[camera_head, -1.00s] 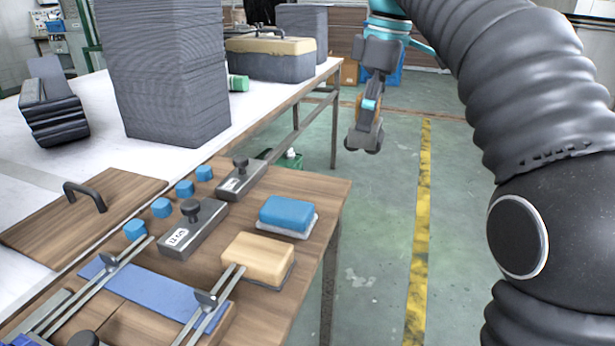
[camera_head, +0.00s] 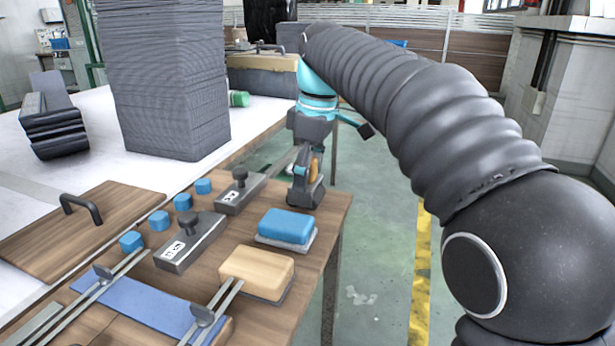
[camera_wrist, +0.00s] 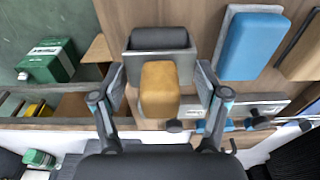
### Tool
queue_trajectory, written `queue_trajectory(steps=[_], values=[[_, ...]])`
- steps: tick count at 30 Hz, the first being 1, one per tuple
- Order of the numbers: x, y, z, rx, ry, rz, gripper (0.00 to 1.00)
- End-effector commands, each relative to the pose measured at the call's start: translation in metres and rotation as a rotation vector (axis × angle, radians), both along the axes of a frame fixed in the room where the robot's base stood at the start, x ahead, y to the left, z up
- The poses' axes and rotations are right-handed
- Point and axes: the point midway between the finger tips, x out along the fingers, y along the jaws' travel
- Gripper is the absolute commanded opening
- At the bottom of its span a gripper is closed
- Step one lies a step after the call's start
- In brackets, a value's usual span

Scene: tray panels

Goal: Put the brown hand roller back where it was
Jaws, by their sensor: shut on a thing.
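My gripper (camera_head: 305,190) is over the back right corner of the wooden board, beyond the blue-topped block (camera_head: 287,226). In the wrist view my gripper (camera_wrist: 161,80) is shut on the brown hand roller, with one finger at each side. The roller's brown handle (camera_wrist: 159,92) lies between the fingers, and its dark cylinder (camera_wrist: 160,38) sits in a grey frame past the fingertips. In the head view the roller is mostly hidden, with only a bit of brown (camera_head: 315,166) showing. I cannot tell whether it touches the board.
The wooden board (camera_head: 222,251) also carries a tan block (camera_head: 257,273), two grey weights with knobs (camera_head: 188,243), several small blue pieces (camera_head: 158,221) and a blue strip (camera_head: 137,306) with metal rails. A tall grey stack (camera_head: 172,90) stands behind. Floor is open at right.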

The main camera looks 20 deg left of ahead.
Motion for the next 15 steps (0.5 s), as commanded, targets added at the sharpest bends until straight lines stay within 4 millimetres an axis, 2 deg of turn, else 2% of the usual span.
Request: queue_trajectory(steps=[15], values=[[0.0000, -0.0003, -0.0082, 0.001, -0.002, 0.000, 0.42]])
